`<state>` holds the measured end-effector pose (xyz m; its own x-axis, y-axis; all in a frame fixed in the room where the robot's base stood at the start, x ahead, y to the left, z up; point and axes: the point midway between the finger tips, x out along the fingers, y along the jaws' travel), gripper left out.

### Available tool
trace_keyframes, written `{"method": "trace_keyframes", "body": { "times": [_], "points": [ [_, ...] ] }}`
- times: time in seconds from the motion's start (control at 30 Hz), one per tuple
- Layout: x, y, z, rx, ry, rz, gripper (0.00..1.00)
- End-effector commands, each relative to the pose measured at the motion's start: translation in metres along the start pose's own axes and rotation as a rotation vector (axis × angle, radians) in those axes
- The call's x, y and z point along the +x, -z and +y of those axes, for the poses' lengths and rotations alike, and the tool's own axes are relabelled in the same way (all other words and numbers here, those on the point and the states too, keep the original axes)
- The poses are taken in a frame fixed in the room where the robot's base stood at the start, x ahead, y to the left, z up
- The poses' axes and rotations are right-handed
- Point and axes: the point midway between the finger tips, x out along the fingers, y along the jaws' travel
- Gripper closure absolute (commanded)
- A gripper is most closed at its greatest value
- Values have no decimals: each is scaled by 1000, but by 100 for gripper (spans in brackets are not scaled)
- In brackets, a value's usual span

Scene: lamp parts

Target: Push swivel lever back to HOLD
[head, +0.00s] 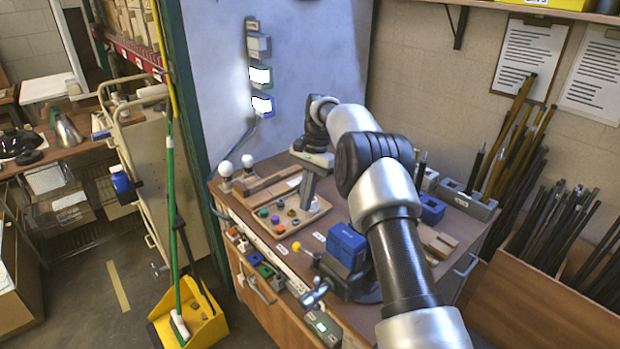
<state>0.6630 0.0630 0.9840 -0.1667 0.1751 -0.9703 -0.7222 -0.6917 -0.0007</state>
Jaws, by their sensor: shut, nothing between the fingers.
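A blue vise (345,246) on a dark grey base stands at the front of the workbench. A thin lever with a yellow knob (296,246) sticks out to the left of its base; this looks like the swivel lever. A small white label (319,237) lies on the bench near the knob, its text too small to read. My gripper (307,204) points down, shut and empty, above and behind the knob, apart from both lever and vise. My forearm passes in front of the bench's right part.
A wooden tray of coloured parts (281,227) lies under and left of my gripper. Two white bulbs (237,164) stand at the back left. A blue bin (432,209) is on the right. Coloured items line the bench's front left edge.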

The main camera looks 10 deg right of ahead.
Motion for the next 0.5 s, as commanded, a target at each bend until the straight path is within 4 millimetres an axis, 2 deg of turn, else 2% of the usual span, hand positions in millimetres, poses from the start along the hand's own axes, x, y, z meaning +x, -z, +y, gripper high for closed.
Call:
{"method": "trace_keyframes", "body": {
  "times": [0.03,0.2,0.3,0.5],
  "points": [
    [-14,0,0,0,3,3,100],
    [-48,0,0,0,2,1,100],
    [-59,1,0,1,2,2,100],
    [-67,1,0,1,0,1,100]
  ]
}}
